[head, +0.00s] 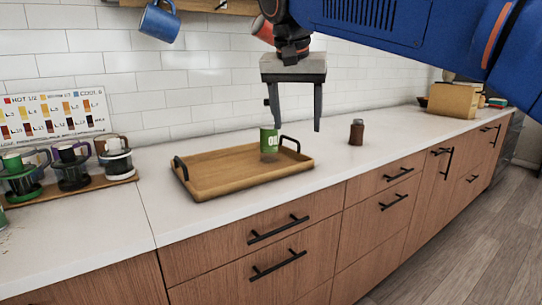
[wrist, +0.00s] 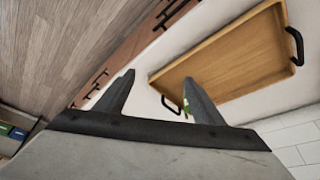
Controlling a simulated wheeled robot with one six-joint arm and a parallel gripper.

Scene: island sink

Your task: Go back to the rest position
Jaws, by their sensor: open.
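My gripper (head: 295,122) hangs fingers-down above the counter in the head view. Its two fingers are apart with nothing between them. In the wrist view both fingers (wrist: 158,92) also stand apart. A green can (head: 269,142) with white marks stands upright at the back right of the wooden tray (head: 215,182), just below and left of the fingers. In the wrist view the tray (wrist: 235,60) shows at the upper right, and only a sliver of green shows beside the right finger.
A small brown jar (head: 356,132) stands on the counter right of the tray. Several presses and cups (head: 72,167) stand on a wooden board at the left. A blue mug (head: 159,20) hangs above. A wooden box (head: 455,100) is at the far right. The counter between jar and box is clear.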

